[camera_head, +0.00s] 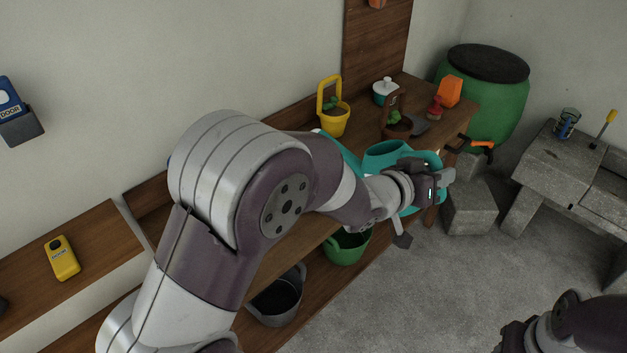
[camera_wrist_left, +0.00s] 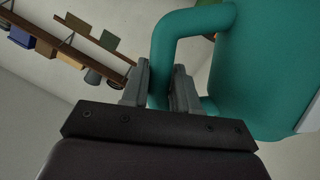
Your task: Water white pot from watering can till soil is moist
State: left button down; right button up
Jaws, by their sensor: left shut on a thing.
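The teal watering can (camera_head: 385,153) is in my left gripper (camera_head: 440,178), beside the wooden bench. The left wrist view shows the fingers (camera_wrist_left: 160,82) shut around the can's teal handle (camera_wrist_left: 160,58), with the can body (camera_wrist_left: 265,75) to the right. In the head view my arm hides part of the can. I cannot make out a white pot for certain; only a small white edge shows behind the can and arm. My right gripper (camera_head: 515,336) shows dark and partly cut off at the bottom right, and its jaws are unclear.
On the bench stand a yellow basket pot (camera_head: 334,121), a brown pot with a plant (camera_head: 397,128), a teal container with a white top (camera_head: 384,91) and an orange item (camera_head: 449,91). Green (camera_head: 346,247) and grey (camera_head: 277,300) buckets are below. A green barrel (camera_head: 490,95) stands behind.

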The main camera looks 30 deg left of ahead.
pick_arm(q)
jog(key=shift+r+p, duration=0.3)
jog(key=shift+r, duration=0.05)
dwell(0.3)
jog(key=shift+w+a+r+p, duration=0.1)
jog(key=shift+a+r+p, duration=0.1)
jog(key=shift+r+p, duration=0.35)
jog(key=shift+f, duration=0.15)
dwell(0.6)
jog(key=shift+m+y, duration=0.4)
jog(key=shift+m, duration=0.4)
jog(key=f+b, duration=0.3)
jog(key=d+f+b, duration=0.1)
jog(key=f+b, duration=0.4)
jog(key=b, duration=0.2)
jog(key=shift+s+d+f, duration=0.25)
jog(key=shift+d+f, duration=0.15)
jog(key=shift+f+b, duration=0.3)
jog(key=s+d+f+m+b, duration=0.1)
jog(key=d+f+b, duration=0.1)
jog(key=d+f, duration=0.3)
jog(key=d, duration=0.2)
jog(key=shift+s+d+t, duration=0.3)
jog(key=shift+d, duration=0.05)
jog(key=shift+a, duration=0.1)
